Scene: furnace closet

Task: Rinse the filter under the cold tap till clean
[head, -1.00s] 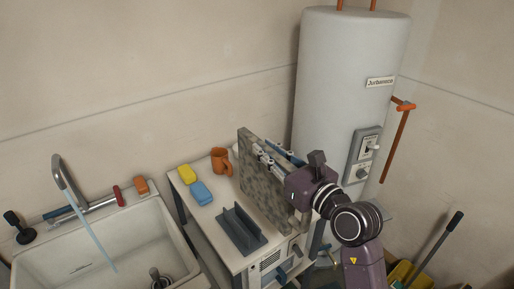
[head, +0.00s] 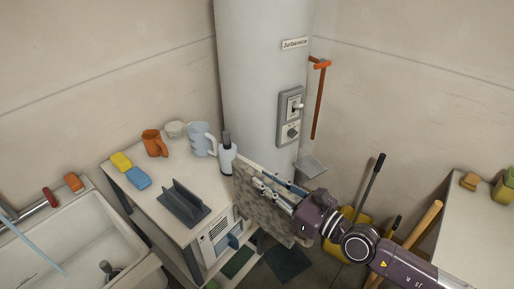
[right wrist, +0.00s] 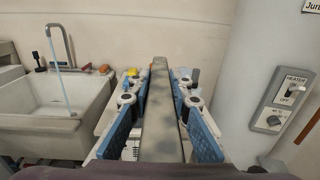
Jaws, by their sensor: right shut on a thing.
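The filter (head: 262,208) is a flat, square panel, mottled grey and dirty-looking. My right gripper (head: 284,186) is shut on it near its top edge and holds it upright, off the counter's right side. In the right wrist view the filter (right wrist: 161,110) stands edge-on between the two blue finger pads. Water runs from the tap (right wrist: 53,42) into the white sink (right wrist: 40,110) at the left of the right wrist view. My left gripper is out of view.
The water heater (head: 250,80) stands behind. A mop bucket and handles crowd the floor at right.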

